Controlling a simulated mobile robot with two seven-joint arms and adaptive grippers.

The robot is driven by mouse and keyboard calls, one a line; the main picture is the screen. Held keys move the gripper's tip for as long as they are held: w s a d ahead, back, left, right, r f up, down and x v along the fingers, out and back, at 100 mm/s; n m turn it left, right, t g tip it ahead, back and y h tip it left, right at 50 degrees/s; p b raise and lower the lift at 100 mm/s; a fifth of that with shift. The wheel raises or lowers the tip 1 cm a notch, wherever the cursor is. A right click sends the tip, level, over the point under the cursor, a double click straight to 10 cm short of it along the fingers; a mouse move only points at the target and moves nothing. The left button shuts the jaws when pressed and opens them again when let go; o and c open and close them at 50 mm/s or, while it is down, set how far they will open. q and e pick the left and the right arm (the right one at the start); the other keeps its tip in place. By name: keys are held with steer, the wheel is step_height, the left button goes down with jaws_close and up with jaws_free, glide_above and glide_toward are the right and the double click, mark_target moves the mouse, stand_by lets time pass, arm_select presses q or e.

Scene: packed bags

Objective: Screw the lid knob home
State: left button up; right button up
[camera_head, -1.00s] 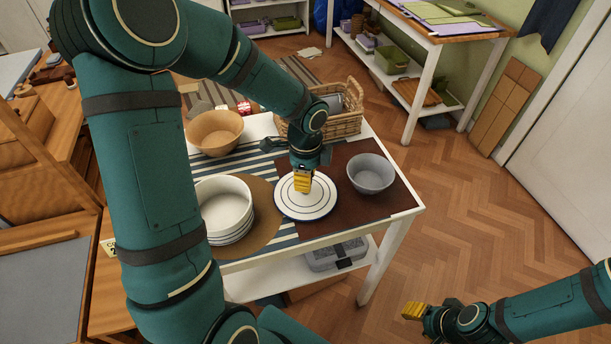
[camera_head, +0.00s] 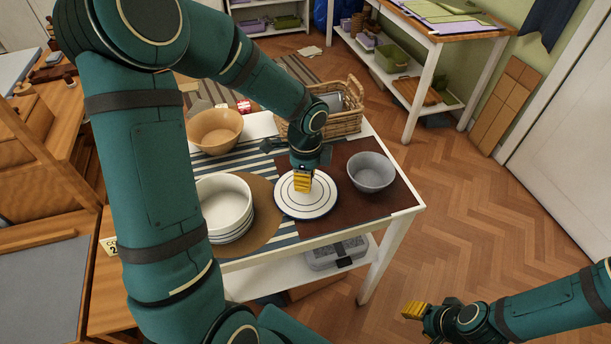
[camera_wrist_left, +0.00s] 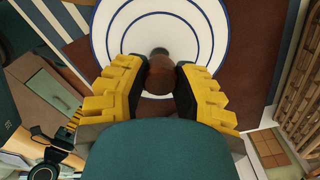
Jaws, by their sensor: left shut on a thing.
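A round white lid (camera_head: 306,206) with dark concentric rings lies flat on the brown mat on the table. It fills the top of the left wrist view (camera_wrist_left: 215,30). A brown rounded knob (camera_wrist_left: 160,76) stands at the lid's middle. My left gripper (camera_head: 303,186) points down over the lid's centre and is shut on the knob, with a yellow finger on each side. In the head view the fingers hide the knob. Whether the knob is seated against the lid cannot be told. My right gripper (camera_head: 413,310) is at the lower right, away from the table, and its fingers are too small to judge.
A grey bowl (camera_head: 371,173) stands close right of the lid. Stacked white bowls (camera_head: 222,205) stand to the left, and a wooden bowl (camera_head: 214,130) behind them. A wicker basket (camera_head: 345,122) is at the back. The table's front edge is close to the lid.

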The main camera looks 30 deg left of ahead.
arm_select(q)
steer(key=shift+f, duration=0.4)
steer(key=o, duration=0.9)
steer(key=shift+c, duration=0.2)
step_height(320, 180, up, 12)
